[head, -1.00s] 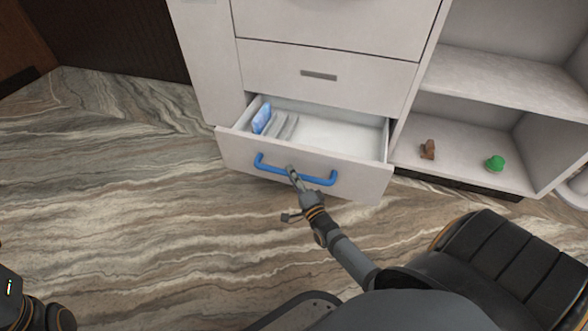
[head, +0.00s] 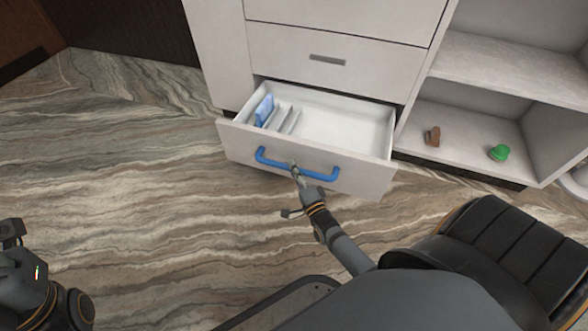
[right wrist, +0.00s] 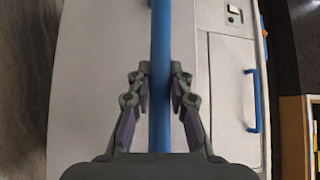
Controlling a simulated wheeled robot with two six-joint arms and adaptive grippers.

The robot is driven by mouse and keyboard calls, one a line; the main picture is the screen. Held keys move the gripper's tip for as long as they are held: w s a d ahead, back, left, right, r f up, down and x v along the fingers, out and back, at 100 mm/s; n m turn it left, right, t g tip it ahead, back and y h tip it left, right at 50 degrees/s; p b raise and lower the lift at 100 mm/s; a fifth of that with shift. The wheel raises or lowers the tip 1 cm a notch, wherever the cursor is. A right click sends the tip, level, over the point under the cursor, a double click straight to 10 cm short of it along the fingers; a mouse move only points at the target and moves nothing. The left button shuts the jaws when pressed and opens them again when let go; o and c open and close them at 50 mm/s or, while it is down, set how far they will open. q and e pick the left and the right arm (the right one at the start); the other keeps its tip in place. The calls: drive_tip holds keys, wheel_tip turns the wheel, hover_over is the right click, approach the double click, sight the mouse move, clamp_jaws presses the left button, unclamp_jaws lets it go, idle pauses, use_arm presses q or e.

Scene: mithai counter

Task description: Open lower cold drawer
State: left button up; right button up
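The lower cold drawer (head: 240,148) is pulled well out of the white cabinet, its interior showing. Its front carries a blue bar handle (head: 323,174). My right gripper (head: 294,168) is at the middle of this handle. Inside the drawer, a blue packet (head: 264,110) and pale upright dividers (head: 284,119) stand at the left. My left gripper (head: 10,232) is partly visible at the left edge, away from the cabinet; its finger opening is unclear.
A closed drawer with a grey pull (head: 327,59) is above the open one. Open shelves at right hold a brown item (head: 432,137) and a green item (head: 499,152). The marbled floor (head: 130,170) left of the drawer is clear.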

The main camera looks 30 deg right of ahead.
drive_tip(key=o, duration=0.5)
drive_tip(key=s, duration=0.4)
drive_tip(key=s+f, duration=0.1)
drive_tip(key=s, duration=0.7)
drive_tip(key=shift+a+f, duration=0.35)
drive_tip(key=shift+a, duration=0.05)
drive_tip(key=shift+w, duration=0.1)
